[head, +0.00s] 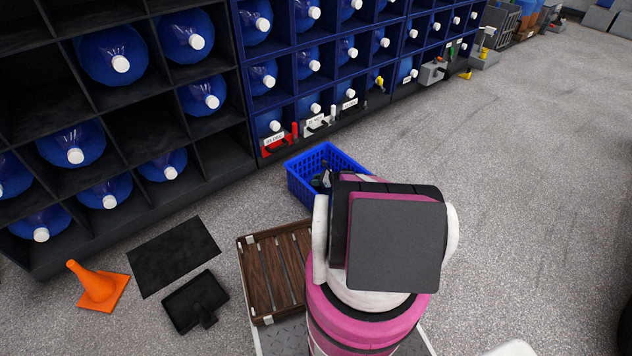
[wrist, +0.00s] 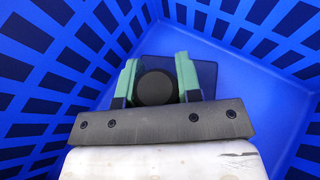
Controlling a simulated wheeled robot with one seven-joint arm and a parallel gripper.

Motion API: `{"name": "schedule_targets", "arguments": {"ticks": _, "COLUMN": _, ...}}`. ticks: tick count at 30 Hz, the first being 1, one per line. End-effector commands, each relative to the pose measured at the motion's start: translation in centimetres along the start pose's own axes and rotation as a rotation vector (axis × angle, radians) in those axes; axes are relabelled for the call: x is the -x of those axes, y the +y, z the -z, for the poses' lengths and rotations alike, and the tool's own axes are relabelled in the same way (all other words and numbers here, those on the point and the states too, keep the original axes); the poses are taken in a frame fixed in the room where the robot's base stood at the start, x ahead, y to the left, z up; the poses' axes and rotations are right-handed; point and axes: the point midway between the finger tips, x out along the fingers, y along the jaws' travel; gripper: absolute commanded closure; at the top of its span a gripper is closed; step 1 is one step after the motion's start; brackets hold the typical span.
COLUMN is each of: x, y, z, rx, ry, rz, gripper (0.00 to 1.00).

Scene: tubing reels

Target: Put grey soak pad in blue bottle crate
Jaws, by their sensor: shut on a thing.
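The blue bottle crate (head: 299,188) stands on the floor beyond my arm, against the foot of the shelving. Its slotted walls surround my gripper in the wrist view (wrist: 40,100). My gripper (wrist: 155,82) is inside the crate, its green-padded fingers shut on the dark round knob of the grey soak pad. The pad's flat dark plate (wrist: 207,75) shows beyond the fingers, over the crate floor. I cannot tell whether it touches the floor. In the head view my arm hides part of the crate, and the pad is not clear there.
Shelving with blue bottles (head: 110,55) runs along the back. A brown slatted platform (head: 271,265) lies left of my arm. A black mat (head: 173,255), a black piece with a handle (head: 192,300) and an orange cone (head: 97,285) lie further left.

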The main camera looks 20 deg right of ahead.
Motion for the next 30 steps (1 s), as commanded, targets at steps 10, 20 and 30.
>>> {"name": "schedule_targets", "arguments": {"ticks": 10, "x": -0.1, "y": 0.0, "z": 0.3, "rx": 0.0, "ry": 0.0, "rz": 0.0, "gripper": 1.0}}
{"name": "schedule_targets", "arguments": {"ticks": 20, "x": -0.1, "y": 0.0, "z": 0.2, "rx": 0.0, "ry": 0.0, "rz": 0.0, "gripper": 0.42}}
{"name": "schedule_targets", "arguments": {"ticks": 30, "x": 2.0, "y": 0.1, "z": -0.1, "rx": 0.0, "ry": 0.001, "rz": 0.001, "gripper": 0.42}}
